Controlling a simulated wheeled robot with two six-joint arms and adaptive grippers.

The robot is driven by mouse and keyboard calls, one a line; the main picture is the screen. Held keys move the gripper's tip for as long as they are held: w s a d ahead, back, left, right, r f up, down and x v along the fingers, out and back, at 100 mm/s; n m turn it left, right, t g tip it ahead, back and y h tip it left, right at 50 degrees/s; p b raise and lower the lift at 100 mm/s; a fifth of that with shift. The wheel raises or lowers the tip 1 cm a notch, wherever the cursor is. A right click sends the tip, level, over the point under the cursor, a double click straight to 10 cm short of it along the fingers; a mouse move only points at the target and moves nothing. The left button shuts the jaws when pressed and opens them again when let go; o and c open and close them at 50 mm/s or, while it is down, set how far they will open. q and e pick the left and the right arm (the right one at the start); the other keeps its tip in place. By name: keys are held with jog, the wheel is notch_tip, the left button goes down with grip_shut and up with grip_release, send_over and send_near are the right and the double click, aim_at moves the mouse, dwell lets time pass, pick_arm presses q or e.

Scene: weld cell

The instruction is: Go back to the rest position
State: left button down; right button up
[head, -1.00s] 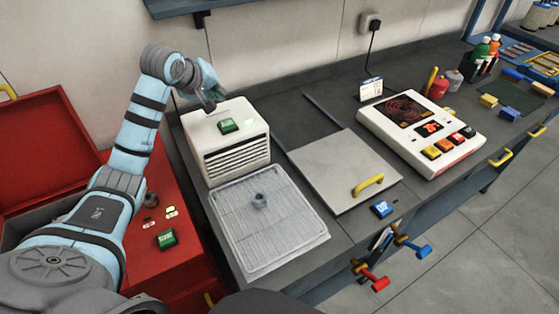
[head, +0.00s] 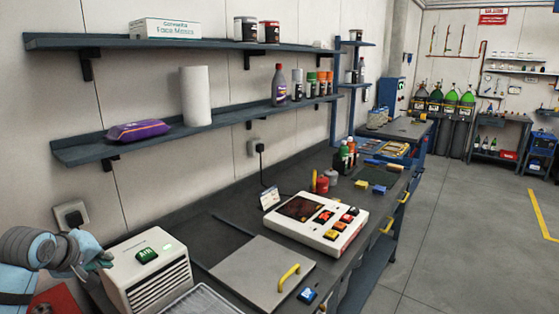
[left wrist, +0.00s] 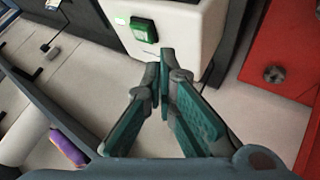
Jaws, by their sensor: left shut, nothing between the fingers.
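My left gripper (head: 106,260) is at the lower left of the head view, beside the upper left edge of a white box (head: 150,285) with a green AIR button (head: 147,255). In the left wrist view the gripper's teal and grey fingers (left wrist: 163,68) are together and empty, with the white box (left wrist: 188,45) and its green button (left wrist: 144,30) beyond the tips. I cannot tell whether the fingertips touch the box. My right gripper is in neither view.
A metal plate with a yellow handle (head: 288,277) and a control panel (head: 315,214) stand to the right on the bench. Two wall shelves (head: 200,42) hang above. A red case (left wrist: 285,45) shows in the left wrist view. Open floor (head: 460,210) lies at the right.

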pick_arm(q)
jog(key=s+d+f+m+g, duration=0.1)
jog(key=s+d+f+m, duration=0.1)
jog(key=s+d+f, duration=0.3)
jog(key=s+d+f+m+g, duration=0.1)
jog(key=s+d+f+m, duration=0.15)
jog(key=f, duration=0.55)
jog(key=s+d+f+m+g, duration=0.1)
jog(key=s+d+f+m, duration=0.1)
jog(key=s+d+f, duration=0.3)
jog(key=s+d+f+m+g, duration=0.1)
jog(key=s+d+f+m, duration=0.15)
jog(key=s, duration=0.55)
jog(key=s+d+f+m+g, duration=0.1)
jog(key=s+d+f, duration=0.15)
jog(key=s, duration=0.45)
jog(key=s+d+f+m+g, duration=0.1)
jog(key=s+f, duration=0.2)
jog(key=s, duration=0.5)
notch_tip(320, 180, down, 19)
jog(key=a+b, duration=0.1)
jog(key=a, duration=0.1)
jog(key=s+f+g+b, duration=0.1)
jog(key=s+f+g, duration=0.1)
jog(key=s+f, duration=1.3)
jog(key=shift+a, duration=0.25)
